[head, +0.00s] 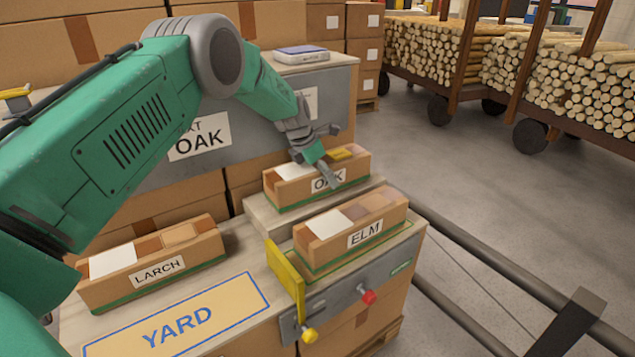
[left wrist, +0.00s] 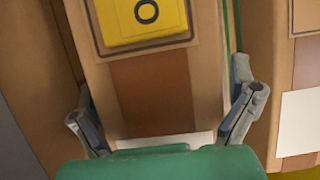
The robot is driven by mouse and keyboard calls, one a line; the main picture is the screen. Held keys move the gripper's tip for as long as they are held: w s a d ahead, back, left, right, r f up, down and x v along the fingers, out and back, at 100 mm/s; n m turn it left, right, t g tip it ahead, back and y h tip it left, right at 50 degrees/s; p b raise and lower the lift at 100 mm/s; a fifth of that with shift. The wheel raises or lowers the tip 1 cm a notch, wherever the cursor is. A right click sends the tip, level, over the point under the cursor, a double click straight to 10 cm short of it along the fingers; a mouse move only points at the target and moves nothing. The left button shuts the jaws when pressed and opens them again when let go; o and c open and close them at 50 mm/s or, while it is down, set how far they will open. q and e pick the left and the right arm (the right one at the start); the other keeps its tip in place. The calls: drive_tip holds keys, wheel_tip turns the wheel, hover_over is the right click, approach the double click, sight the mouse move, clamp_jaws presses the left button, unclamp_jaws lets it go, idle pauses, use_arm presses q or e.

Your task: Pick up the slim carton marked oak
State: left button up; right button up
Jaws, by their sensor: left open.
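The slim carton marked OAK (head: 285,190) lies on a raised ledge behind the ELM carton (head: 340,243). It has a white label, brown patches and a yellow patch on top. My left gripper (head: 318,157) is over it, open, with one finger in front of the OAK lettering, partly hiding it. In the left wrist view my left gripper (left wrist: 166,112) has a finger on each side of the carton (left wrist: 152,95). Gaps seem to show beside the fingers; contact cannot be told. My right gripper is not in view.
A LARCH carton (head: 205,243) lies at left behind the YARD mark (head: 175,318). A yellow plate (head: 284,278) stands beside the ELM carton. A grey panel with an OAK sign (head: 200,137) rises behind. Rails (head: 470,240) and open floor lie at right.

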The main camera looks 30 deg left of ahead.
use_arm(q)
drive_tip(key=shift+s, duration=0.1)
drive_tip(key=c, duration=1.4)
drive_tip(key=shift+c, duration=0.4)
drive_tip(key=shift+d, duration=0.1)
